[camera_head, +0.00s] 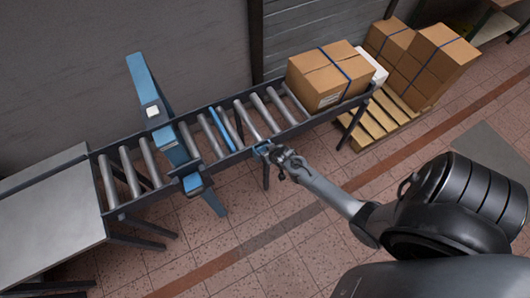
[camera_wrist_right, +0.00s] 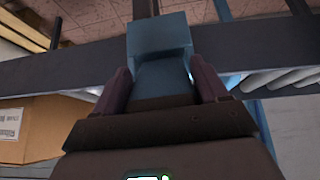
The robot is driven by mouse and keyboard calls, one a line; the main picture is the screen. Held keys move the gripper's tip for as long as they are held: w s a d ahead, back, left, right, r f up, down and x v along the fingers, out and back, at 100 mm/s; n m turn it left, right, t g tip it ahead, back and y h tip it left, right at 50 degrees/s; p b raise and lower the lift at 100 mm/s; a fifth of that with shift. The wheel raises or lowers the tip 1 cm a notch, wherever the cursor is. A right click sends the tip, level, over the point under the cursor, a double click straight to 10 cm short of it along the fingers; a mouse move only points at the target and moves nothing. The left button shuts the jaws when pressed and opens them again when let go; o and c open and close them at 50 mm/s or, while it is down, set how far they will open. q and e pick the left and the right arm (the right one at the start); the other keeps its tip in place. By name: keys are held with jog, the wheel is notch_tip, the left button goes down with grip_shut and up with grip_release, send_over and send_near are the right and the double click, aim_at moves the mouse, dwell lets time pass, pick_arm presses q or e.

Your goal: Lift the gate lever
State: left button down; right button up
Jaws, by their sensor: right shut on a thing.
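The blue gate lever (camera_head: 262,148) is at the near side rail of the roller conveyor, in the middle of the head view. My right gripper (camera_head: 272,154) is at it, its arm reaching in from the right. In the right wrist view, the lever's blue block (camera_wrist_right: 160,45) sits between the two dark fingers of my right gripper (camera_wrist_right: 163,82), which is shut on it. A blue bar (camera_head: 221,129) lies among the rollers behind the lever. The lever's lower part is hidden by the gripper. My left gripper is out of view.
A blue arch (camera_head: 150,95) spans the conveyor (camera_head: 128,207) left of the lever. A strapped carton (camera_head: 318,82) stands on the conveyor's right end. More cartons (camera_head: 425,60) are on a wooden pallet (camera_head: 385,117) beyond. A grey table (camera_head: 45,225) adjoins the left end. The tiled floor in front is clear.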

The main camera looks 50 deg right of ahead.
jog(key=o, duration=1.4)
jog(key=shift+s+a+r, duration=0.1)
jog(key=shift+s+r, duration=0.2)
jog(key=shift+r, duration=0.25)
jog(key=p+v, duration=0.2)
jog(key=v, duration=0.7)
jog(key=shift+s+r+p, duration=0.15)
jog(key=shift+s+p, duration=0.05)
jog(key=shift+p, duration=0.15)
jog(key=shift+a, duration=0.1)
